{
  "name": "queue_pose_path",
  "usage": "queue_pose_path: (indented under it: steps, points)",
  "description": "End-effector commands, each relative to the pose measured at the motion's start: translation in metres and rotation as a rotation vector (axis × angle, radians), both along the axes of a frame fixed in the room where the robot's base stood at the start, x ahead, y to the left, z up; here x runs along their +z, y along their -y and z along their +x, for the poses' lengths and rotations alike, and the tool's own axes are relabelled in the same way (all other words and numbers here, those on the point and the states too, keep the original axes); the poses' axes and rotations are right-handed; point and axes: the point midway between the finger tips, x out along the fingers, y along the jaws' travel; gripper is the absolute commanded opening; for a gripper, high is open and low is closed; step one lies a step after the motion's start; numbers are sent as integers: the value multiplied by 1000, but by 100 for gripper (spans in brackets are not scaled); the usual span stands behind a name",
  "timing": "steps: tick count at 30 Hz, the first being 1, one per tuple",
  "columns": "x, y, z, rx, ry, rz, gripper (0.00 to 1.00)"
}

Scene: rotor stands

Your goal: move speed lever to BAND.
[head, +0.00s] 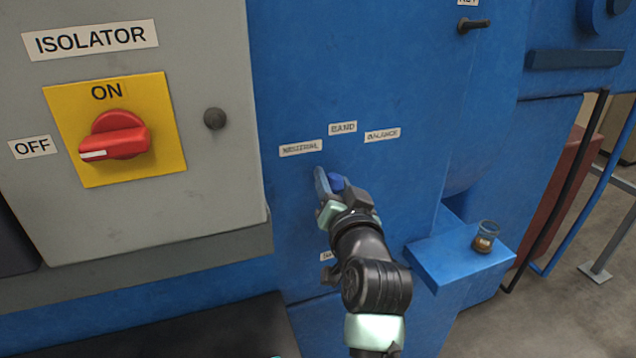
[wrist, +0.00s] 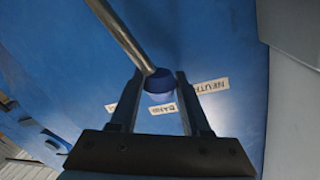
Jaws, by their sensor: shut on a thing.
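The speed lever is a metal rod (wrist: 122,38) with a dark blue knob (wrist: 158,83). My gripper (wrist: 160,78) is shut on the knob, with one finger on each side. In the head view my gripper (head: 329,187) is at the blue panel, below the NEUTRAL label (head: 300,148) and BAND label (head: 342,128). The BALANCE label (head: 382,135) is to the right. In the wrist view the BAND label (wrist: 162,108) appears upside down just past the knob, and NEUTRAL (wrist: 211,86) lies right. The lever's exact position is hard to tell.
A small blue shelf (head: 440,262) with a glass cup (head: 485,237) stands right of my arm. A dark peg (head: 473,25) sticks out at the upper right.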

Motion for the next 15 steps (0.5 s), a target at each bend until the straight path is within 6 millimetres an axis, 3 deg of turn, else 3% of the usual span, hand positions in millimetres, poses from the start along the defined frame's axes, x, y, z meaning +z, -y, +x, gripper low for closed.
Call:
queue_pose_path:
  steps: [6, 15]
  points:
    - [5, 20, 7, 0, -40, 123, 0]
    - [4, 34, 11, 0, -68, 209, 0]
